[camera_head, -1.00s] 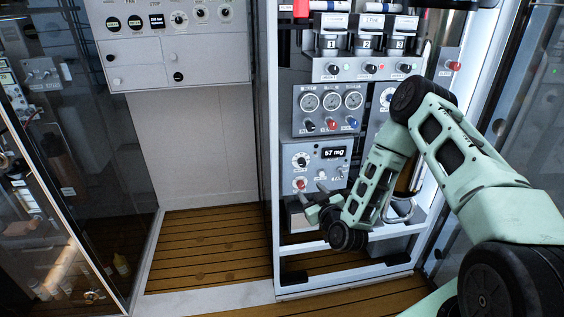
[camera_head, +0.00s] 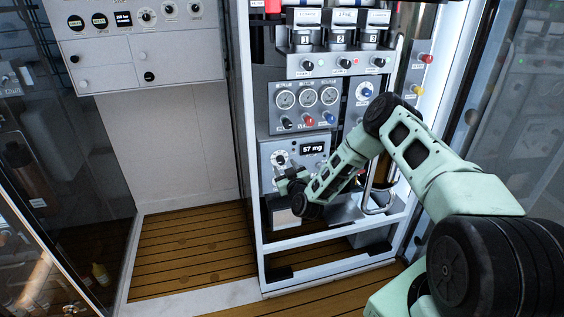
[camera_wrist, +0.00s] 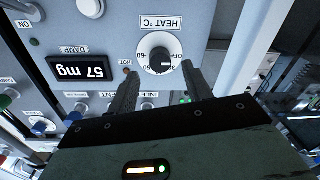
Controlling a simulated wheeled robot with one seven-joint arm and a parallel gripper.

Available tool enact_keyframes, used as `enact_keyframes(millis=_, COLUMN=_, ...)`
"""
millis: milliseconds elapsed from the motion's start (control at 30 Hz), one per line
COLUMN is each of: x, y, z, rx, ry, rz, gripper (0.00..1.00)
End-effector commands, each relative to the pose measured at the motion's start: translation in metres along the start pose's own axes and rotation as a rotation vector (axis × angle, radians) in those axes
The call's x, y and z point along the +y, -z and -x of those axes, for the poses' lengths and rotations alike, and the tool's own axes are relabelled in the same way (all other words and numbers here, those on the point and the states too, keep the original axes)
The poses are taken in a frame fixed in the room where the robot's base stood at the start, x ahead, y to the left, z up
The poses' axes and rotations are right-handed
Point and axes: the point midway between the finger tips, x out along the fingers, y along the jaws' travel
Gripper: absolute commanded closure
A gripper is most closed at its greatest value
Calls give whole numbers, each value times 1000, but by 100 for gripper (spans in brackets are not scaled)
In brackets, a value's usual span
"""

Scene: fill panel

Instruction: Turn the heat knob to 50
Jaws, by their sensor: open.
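The heat knob (camera_wrist: 158,55) is a round white dial with a dark centre grip, under the upside-down HEAT °C label in the wrist view. The marks 60 and OFF show on its rim; the exact setting is too small to read. In the head view the white dial on the lower panel (camera_head: 279,159) appears to be this knob. My gripper (camera_wrist: 158,70) is open and empty, its fingers reaching toward the panel on either side below the dial. I cannot tell whether they touch it. In the head view my gripper (camera_head: 283,183) is just below the dial.
A display reading 57 mg (camera_wrist: 82,70) sits beside the knob. Gauges (camera_head: 308,98) and several small knobs are above on the rack. The rack's white left post (camera_head: 246,150) and lower rail (camera_head: 325,240) are close. Wooden floor (camera_head: 190,250) at the left is clear.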

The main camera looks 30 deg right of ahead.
Motion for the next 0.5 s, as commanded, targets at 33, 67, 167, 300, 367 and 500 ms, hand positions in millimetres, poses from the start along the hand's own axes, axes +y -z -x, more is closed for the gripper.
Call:
enact_keyframes(millis=33, x=1, y=1, z=-10, rx=2, ry=-3, rz=0, gripper=50)
enact_keyframes(millis=67, x=1, y=1, z=-14, rx=1, ry=-2, rz=0, gripper=50)
enact_keyframes(millis=167, x=0, y=0, z=-26, rx=1, ry=0, rz=0, gripper=50)
enact_keyframes(millis=300, x=0, y=0, z=-37, rx=1, ry=0, rz=0, gripper=50)
enact_keyframes(millis=367, x=0, y=1, z=-39, rx=1, ry=0, rz=0, gripper=50)
enact_keyframes(millis=500, x=-1, y=0, z=-40, rx=0, ry=2, rz=0, gripper=50)
